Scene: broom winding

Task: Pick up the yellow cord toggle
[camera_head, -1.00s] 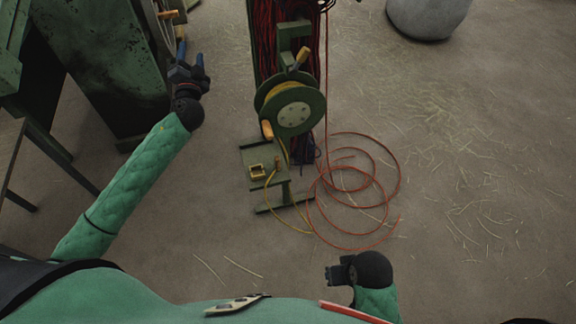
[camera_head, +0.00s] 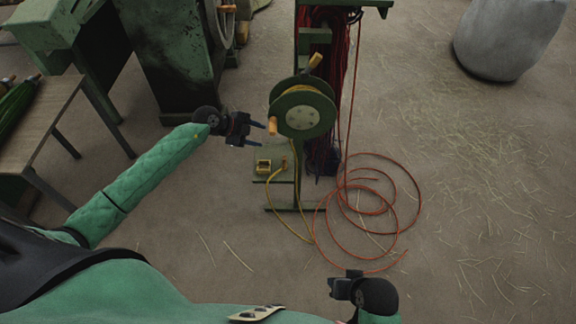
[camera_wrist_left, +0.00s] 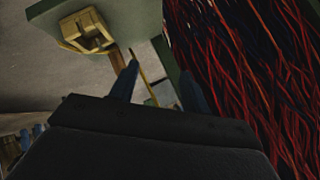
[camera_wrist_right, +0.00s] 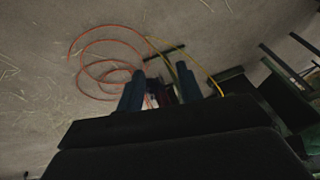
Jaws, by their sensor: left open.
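The yellow cord toggle (camera_head: 263,166), a small blocky frame with an opening, sits on the green shelf (camera_head: 281,160) below the reel. It also shows at the top left of the left wrist view (camera_wrist_left: 88,32). My left gripper (camera_head: 258,134) is open and empty, just above and left of the shelf, apart from the toggle. Its blue fingers (camera_wrist_left: 158,78) are spread in the left wrist view, with the toggle off to their left. My right gripper (camera_head: 334,288) is low near my body. Its two fingers stand apart and empty in the right wrist view (camera_wrist_right: 160,88).
A green cord reel (camera_head: 303,112) with orange handles stands just right of my left gripper. Red cords (camera_wrist_left: 245,80) hang behind it. A yellow cord (camera_head: 278,210) and a coiled orange cord (camera_head: 410,215) lie on the floor. A green machine (camera_head: 165,60) stands at left.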

